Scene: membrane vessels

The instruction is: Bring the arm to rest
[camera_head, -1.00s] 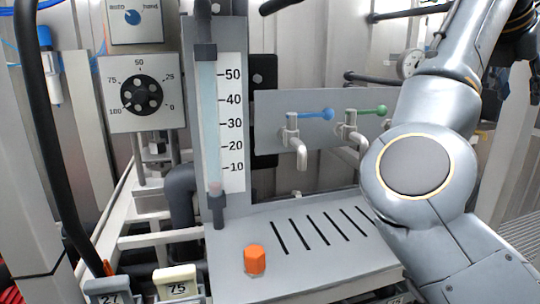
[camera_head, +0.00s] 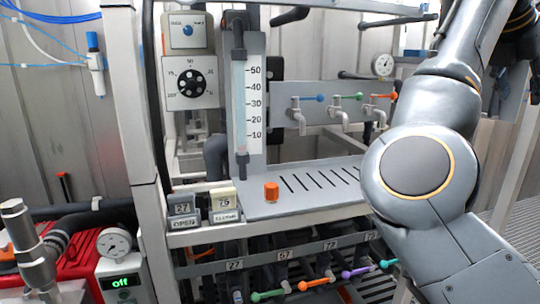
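My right arm (camera_head: 420,170) fills the right side of the head view, bent at a large round grey joint. Its forearm rises to the upper right corner. The arm stands in front of the right end of the grey drain shelf (camera_head: 310,205). My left arm and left gripper are out of view.
A scaled flow tube (camera_head: 240,105), taps with coloured handles (camera_head: 340,110) and an orange cap (camera_head: 271,191) stand left of the arm. Below are numbered valves with coloured handles (camera_head: 315,283). Grating floor lies right.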

